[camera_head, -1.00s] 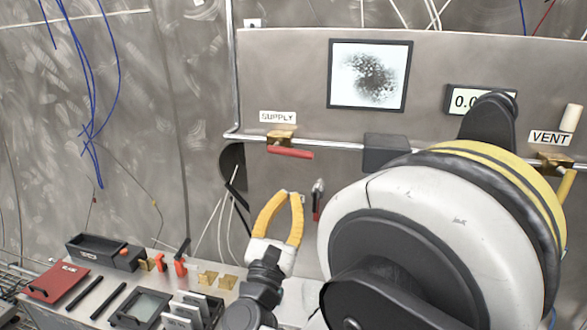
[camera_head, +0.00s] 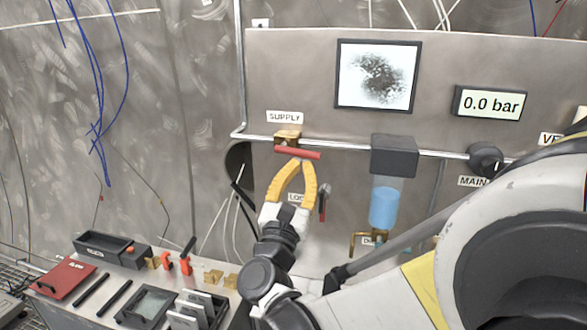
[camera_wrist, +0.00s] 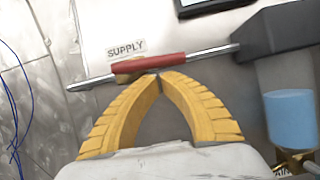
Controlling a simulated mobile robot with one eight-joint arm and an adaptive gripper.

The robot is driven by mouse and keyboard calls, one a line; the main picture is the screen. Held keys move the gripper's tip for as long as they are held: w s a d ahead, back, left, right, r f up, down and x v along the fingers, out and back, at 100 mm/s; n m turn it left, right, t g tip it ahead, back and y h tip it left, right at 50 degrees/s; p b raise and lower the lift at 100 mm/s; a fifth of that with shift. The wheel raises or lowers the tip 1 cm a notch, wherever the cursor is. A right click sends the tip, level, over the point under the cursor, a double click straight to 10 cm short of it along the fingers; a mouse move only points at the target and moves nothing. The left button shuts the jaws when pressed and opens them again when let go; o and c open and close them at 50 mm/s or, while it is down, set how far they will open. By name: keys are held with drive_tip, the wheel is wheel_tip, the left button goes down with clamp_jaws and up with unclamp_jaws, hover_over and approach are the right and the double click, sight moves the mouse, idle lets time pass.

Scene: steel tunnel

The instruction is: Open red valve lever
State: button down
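The red valve lever (camera_head: 298,152) lies nearly along the supply pipe, under the SUPPLY label (camera_head: 285,117), reaching right from its brass valve body (camera_head: 287,136). In the wrist view the red lever (camera_wrist: 150,65) crosses just beyond my fingertips. My gripper (camera_head: 300,163) has yellow fingers that lean together at the tips, just below the lever. In the wrist view the tips of my gripper (camera_wrist: 158,77) meet with only a thin dark seam, and nothing shows between them. I cannot tell whether the tips touch the lever.
A dark block (camera_head: 394,156) with a blue-filled clear cylinder (camera_head: 384,205) sits right of the lever. A smaller red-handled lever (camera_head: 323,205) is beside my gripper. A display (camera_head: 490,103) reads 0.0 bar. A bench (camera_head: 100,310) with tools stands lower left.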

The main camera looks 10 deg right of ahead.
drive_tip(key=shift+s+d+r+n+y, duration=0.1)
drive_tip(key=shift+d+r+n+y, duration=0.1)
drive_tip(key=shift+r+n+y, duration=0.5)
drive_tip(key=shift+f, duration=0.15)
